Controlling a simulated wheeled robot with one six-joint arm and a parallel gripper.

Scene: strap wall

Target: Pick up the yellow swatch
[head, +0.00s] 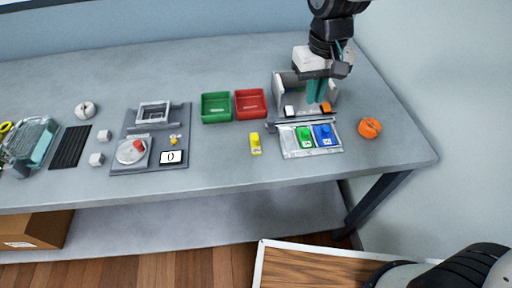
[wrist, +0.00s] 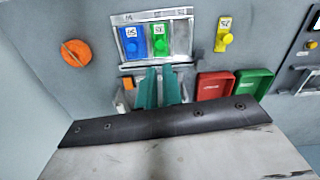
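The yellow swatch (head: 255,144) lies on the grey table, left of the tray with the green and blue swatches. It has a raised yellow knob and a small white label. In the wrist view the yellow swatch (wrist: 223,36) is at the upper right, apart from my gripper. My gripper (head: 318,100) points down over the bracket at the back right of the table, to the right of and behind the yellow swatch. In the wrist view its teal fingers (wrist: 159,72) are a little apart, with nothing seen between them.
The green swatch (head: 304,137) and blue swatch (head: 325,135) sit in a silver tray (head: 300,154). Red (head: 250,115) and green (head: 216,120) bins stand behind the yellow swatch. An orange knob-like object (head: 370,128) lies at right. The table in front of the yellow swatch is clear.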

